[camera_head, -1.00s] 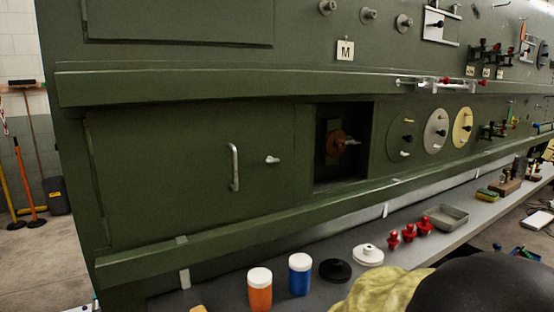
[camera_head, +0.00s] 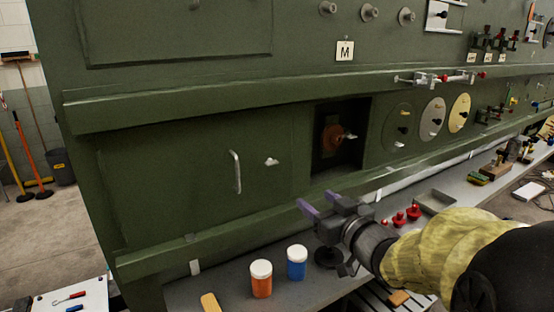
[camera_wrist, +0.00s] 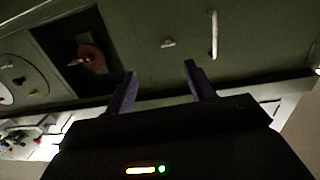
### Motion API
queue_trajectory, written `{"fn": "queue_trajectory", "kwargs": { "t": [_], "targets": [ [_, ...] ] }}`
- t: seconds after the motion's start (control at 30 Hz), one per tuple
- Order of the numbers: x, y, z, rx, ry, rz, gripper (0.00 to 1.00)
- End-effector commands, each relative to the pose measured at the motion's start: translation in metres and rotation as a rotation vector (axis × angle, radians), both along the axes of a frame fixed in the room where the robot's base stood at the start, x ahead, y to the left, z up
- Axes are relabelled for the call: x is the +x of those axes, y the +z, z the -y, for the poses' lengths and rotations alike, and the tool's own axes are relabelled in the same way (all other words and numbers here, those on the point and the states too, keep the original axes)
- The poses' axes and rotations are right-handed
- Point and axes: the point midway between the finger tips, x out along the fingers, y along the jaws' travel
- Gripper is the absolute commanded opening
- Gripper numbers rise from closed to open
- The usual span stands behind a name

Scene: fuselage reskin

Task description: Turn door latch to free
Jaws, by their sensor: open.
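The door (camera_head: 190,200) is a green panel at the lower left of the green fuselage side. Its latch (camera_head: 271,162) is a small pale lever to the right of a vertical light bar handle (camera_head: 235,172). In the wrist view the latch (camera_wrist: 168,43) shows beyond my fingertips, with the bar handle (camera_wrist: 214,35) to its right. My gripper (camera_head: 318,203) has purple fingers, is open and empty, and is in front of the panel, below and to the right of the latch. It is apart from the latch.
An open recess with an orange-brown round part (camera_head: 332,140) lies right of the door. Below, a grey shelf holds an orange jar (camera_head: 261,280), a blue jar (camera_head: 297,264) and red knobs (camera_head: 413,212). A green ledge (camera_head: 220,235) juts out under the door.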

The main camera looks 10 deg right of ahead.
Motion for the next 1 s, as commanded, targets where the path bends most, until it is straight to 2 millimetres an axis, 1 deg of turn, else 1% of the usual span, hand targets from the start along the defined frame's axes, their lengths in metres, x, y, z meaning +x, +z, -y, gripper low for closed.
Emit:
{"fn": "queue_trajectory", "kwargs": {
  "t": [0.03,0.13,0.43,0.57,0.67,0.77,1.0],
  "targets": [
    [-0.002,0.009,-0.001,0.006,0.021,0.022,0.55],
    [-0.005,0.015,-0.004,0.014,0.048,0.043,0.55],
    [-0.005,0.014,-0.004,0.014,0.049,0.044,0.55],
    [0.000,0.014,-0.006,0.014,0.050,0.042,0.55],
    [0.010,0.014,-0.009,0.014,0.050,0.041,0.55],
    [0.024,0.014,-0.014,0.013,0.051,0.040,0.55],
    [0.065,0.015,-0.027,0.013,0.051,0.041,0.55]
  ]
}}
